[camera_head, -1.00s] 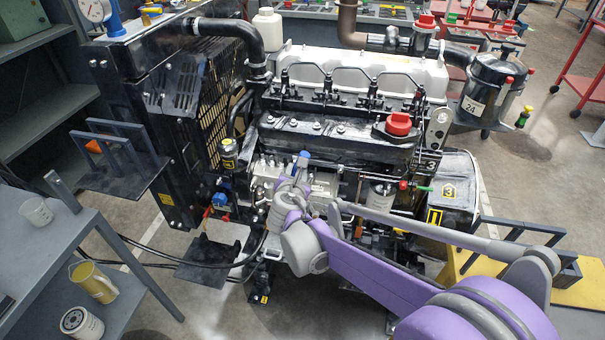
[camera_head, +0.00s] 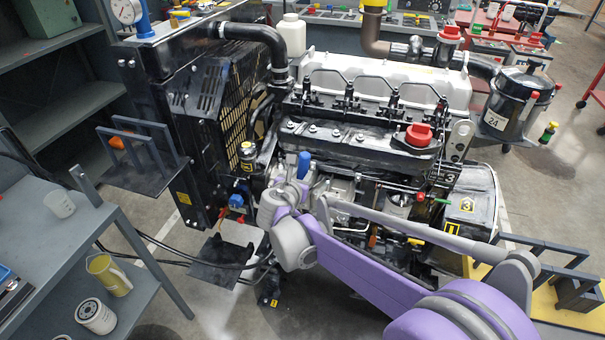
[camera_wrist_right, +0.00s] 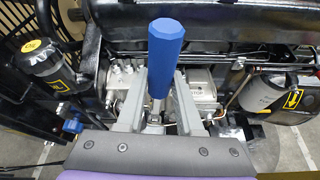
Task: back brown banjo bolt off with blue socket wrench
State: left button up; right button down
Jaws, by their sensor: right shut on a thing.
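The blue socket wrench (camera_head: 304,165) stands near the lower left side of the engine block, its handle pointing up. It also shows in the right wrist view (camera_wrist_right: 165,55), where the grey fingers flank its shaft below the blue handle. My right gripper (camera_wrist_right: 157,100) is shut on it. In the head view the right gripper (camera_head: 288,196) is partly covered by my own wrist. The wrench's lower end is hidden, so I cannot tell whether it touches a bolt. I cannot make out a brown banjo bolt. My left gripper is not in view.
The radiator frame (camera_head: 160,100) stands left of the engine (camera_head: 385,85). A grey cart (camera_head: 45,235) stands at the lower left. Hoses cross the floor.

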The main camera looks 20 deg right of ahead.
jog(key=shift+s+a, duration=0.35)
jog(key=shift+s, duration=0.25)
jog(key=s+a, duration=0.4)
jog(key=s, duration=0.1)
jog(key=shift+s, duration=0.35)
